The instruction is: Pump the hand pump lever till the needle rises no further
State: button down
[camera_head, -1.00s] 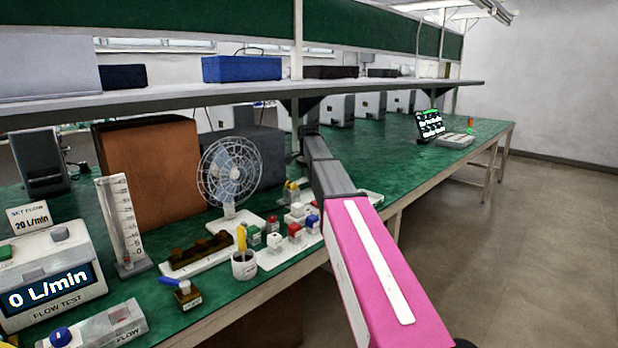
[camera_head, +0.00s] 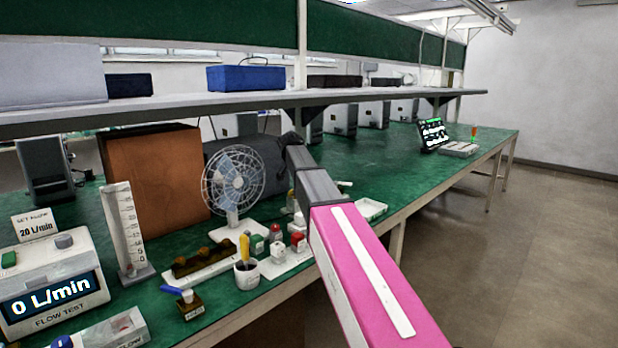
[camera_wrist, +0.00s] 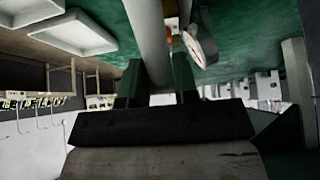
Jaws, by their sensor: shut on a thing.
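My gripper (camera_wrist: 158,64) shows in the wrist view with its two dark green fingers closed on a pale, round bar, which looks like the pump lever (camera_wrist: 150,35). A round white-faced dial, probably the gauge (camera_wrist: 203,46), is just right of the bar. It is seen edge-on, so its needle cannot be read. In the head view my gripper (camera_head: 291,143) is a small dark shape beyond my pink and grey arm, over the green bench. The pump body and lever cannot be made out there; my arm covers that part.
A grey shelf (camera_head: 400,97) runs above. The floor on the right is clear.

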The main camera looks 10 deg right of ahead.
dwell(0.4)
jog(key=c, duration=0.9)
grip_release()
jog(key=shift+a+r, duration=0.1)
jog(key=shift+v, duration=5.35)
jog(key=shift+s, duration=0.1)
